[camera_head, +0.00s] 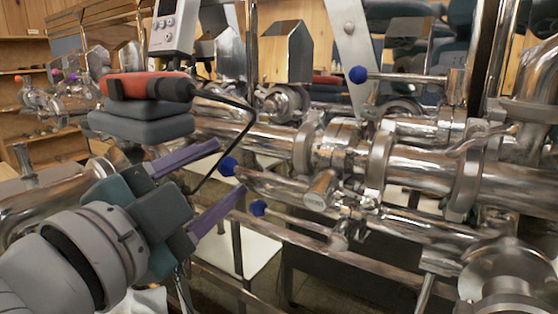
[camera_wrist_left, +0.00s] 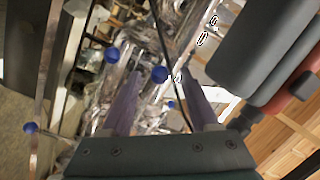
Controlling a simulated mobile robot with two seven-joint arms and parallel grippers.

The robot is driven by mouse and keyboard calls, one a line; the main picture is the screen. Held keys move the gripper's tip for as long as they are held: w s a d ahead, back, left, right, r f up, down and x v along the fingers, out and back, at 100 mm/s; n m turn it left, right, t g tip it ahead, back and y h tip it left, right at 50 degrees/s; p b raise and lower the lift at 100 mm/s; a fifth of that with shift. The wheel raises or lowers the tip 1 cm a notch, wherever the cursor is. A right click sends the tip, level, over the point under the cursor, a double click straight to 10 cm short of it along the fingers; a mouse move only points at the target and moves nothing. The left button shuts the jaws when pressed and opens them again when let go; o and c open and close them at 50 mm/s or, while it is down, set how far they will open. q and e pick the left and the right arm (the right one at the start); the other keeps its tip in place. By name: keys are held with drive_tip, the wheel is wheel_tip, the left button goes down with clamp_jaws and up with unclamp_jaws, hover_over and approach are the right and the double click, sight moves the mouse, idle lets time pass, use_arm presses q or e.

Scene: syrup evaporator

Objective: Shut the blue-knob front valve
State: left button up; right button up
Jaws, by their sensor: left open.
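Several blue knobs on lever handles show among the steel pipes. One blue knob (camera_head: 228,166) tops a steel handle running right to a valve body (camera_head: 322,190). My left gripper (camera_head: 230,167) is open, with its purple fingertips above and below this knob in the head view. In the left wrist view, a blue knob (camera_wrist_left: 159,74) shows between the fingertips; contact cannot be told. A lower blue knob (camera_head: 258,208) and a blue knob (camera_head: 358,74) farther back sit on other handles. I cannot tell which knob is the front valve's. My right gripper is not in view.
An orange and black device (camera_head: 146,87) lies above grey-green pads (camera_head: 140,124), close above my left gripper. Its black cable hangs beside the fingers. A light-coloured meter (camera_head: 174,26) stands behind. Steel pipes (camera_head: 430,165) crowd the right side. Wooden shelves (camera_head: 40,140) stand at the far left.

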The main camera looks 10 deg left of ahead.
use_arm(q)
drive_tip(key=shift+w+d, duration=0.25)
drive_tip(key=shift+w, duration=1.05)
clamp_jaws()
idle(0.5)
